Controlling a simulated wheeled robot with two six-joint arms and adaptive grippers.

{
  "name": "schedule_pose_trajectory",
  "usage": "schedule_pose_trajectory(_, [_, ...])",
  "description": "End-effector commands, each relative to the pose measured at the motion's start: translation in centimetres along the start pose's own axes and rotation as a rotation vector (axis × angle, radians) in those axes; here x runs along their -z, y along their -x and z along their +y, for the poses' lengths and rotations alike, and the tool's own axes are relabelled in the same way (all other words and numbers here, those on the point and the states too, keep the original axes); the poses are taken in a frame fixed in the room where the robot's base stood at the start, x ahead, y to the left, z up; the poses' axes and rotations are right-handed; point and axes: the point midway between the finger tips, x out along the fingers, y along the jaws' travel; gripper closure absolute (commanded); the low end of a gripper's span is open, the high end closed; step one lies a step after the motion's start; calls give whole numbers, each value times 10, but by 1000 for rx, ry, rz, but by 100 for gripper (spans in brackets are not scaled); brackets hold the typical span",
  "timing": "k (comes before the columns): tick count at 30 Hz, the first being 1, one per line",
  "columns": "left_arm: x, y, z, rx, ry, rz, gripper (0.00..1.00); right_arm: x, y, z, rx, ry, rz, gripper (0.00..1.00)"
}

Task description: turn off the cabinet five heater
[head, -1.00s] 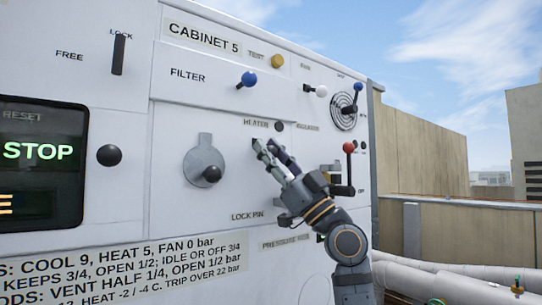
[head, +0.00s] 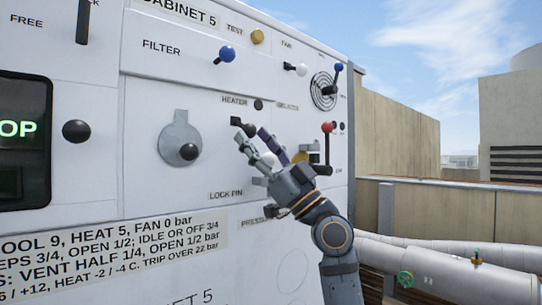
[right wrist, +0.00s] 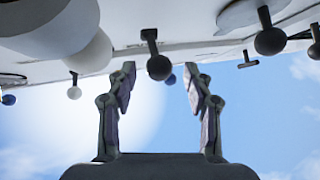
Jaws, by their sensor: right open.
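The cabinet 5 panel (head: 190,90) fills the left and middle of the head view. Under its HEATER label (head: 234,100) a short black-knobbed lever (head: 249,130) sticks out. My right gripper (head: 252,137) is open, its fingertips just below and around that knob. In the right wrist view, a black ball lever (right wrist: 158,67) stands between and beyond the two spread fingers (right wrist: 160,85); no contact is clear. The lever's base is seen only in part. My left gripper is out of view.
A red-knobbed lever (head: 327,128) by the ISOLATOR label is close to the right of my gripper. A grey disc with a black knob (head: 189,152) is to the left. Blue (head: 227,54) and white (head: 301,70) knobs sit above. Pipes (head: 440,255) run at lower right.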

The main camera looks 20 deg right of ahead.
Motion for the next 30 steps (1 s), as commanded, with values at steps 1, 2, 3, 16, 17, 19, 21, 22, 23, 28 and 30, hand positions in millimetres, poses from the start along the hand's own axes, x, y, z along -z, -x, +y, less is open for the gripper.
schedule_pose_trajectory(1, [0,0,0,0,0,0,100,-2,14,1,-2,6,-6,48])
schedule_pose_trajectory(2, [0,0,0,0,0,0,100,-2,22,1,-2,5,-6,48])
schedule_pose_trajectory(3, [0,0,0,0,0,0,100,-2,32,0,0,4,-7,48])
schedule_pose_trajectory(16, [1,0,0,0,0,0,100,0,88,0,-1,0,-2,48])
schedule_pose_trajectory(17, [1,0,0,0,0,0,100,0,88,0,-1,-1,-2,48])
schedule_pose_trajectory(19, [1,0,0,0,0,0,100,0,88,0,-1,-1,-1,48])
schedule_pose_trajectory(21, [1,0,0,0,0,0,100,1,88,0,-1,-1,-1,48])
schedule_pose_trajectory(22, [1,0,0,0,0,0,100,1,88,0,-1,-1,-1,48])
schedule_pose_trajectory(23, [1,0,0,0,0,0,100,1,88,0,-1,-1,-1,48])
schedule_pose_trajectory(28, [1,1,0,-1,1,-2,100,0,88,0,-1,-1,-2,48])
schedule_pose_trajectory(30, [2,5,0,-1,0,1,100,-8,91,-3,2,-1,-21,48])
